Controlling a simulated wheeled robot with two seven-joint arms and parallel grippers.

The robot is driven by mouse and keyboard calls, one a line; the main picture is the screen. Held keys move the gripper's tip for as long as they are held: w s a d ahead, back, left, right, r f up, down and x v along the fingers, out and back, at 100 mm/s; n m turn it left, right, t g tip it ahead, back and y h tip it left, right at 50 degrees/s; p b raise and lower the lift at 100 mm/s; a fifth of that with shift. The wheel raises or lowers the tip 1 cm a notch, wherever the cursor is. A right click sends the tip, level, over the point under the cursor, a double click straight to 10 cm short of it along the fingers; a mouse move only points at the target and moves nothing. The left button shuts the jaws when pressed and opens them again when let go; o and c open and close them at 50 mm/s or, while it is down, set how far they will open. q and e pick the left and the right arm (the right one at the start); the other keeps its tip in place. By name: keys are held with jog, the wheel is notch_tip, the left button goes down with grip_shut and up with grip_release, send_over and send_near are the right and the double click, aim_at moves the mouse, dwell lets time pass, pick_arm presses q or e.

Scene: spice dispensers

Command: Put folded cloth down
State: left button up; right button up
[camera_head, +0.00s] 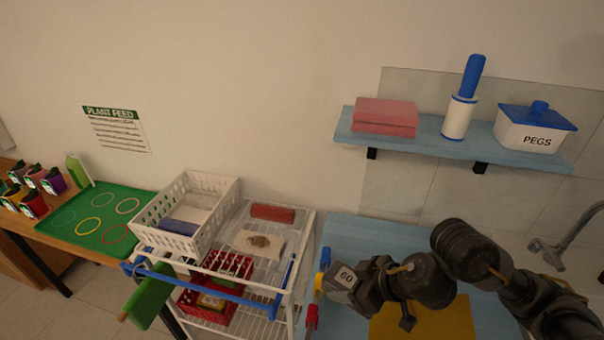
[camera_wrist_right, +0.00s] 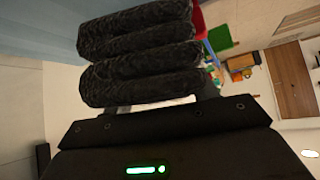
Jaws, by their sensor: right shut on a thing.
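My right gripper (camera_head: 342,284) comes in from the lower right and hangs above the left edge of the light blue counter (camera_head: 350,232). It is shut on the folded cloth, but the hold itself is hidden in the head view. In the right wrist view several black, rough-textured rounded ridges lie across the front of the gripper (camera_wrist_right: 140,56). I cannot tell which of them are fingers and which are cloth. A flat yellow piece (camera_head: 440,322) lies on the counter below my arm. My left gripper is not in view.
A wire trolley (camera_head: 306,232) stands left of the counter, with a white basket (camera_head: 170,204) and a red crate (camera_head: 230,262). A green sheet (camera_head: 150,296) hangs at its rail. The shelf (camera_head: 435,139) above holds a pink folded stack (camera_head: 385,116), a roller (camera_head: 460,112) and a peg box (camera_head: 535,132).

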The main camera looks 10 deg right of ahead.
jog(key=shift+a, duration=0.1)
jog(key=shift+s+a+f+n+g+y, duration=0.25)
jog(key=shift+s+a+n+g+y, duration=0.2)
jog(key=shift+s+n, duration=0.4)
jog(key=shift+w+d+n+g+b, duration=0.15)
jog(key=shift+n+g+b, duration=0.15)
jog(key=shift+b, duration=0.4)
jog(key=w+d+r+b, duration=0.1)
jog(key=w+d+b, duration=0.2)
jog(key=d+b, duration=0.1)
jog(key=shift+w+d+r, duration=0.2)
jog(key=shift+w+d, duration=0.05)
jog(key=shift+d, duration=0.3)
jog(key=shift+a+f, duration=0.1)
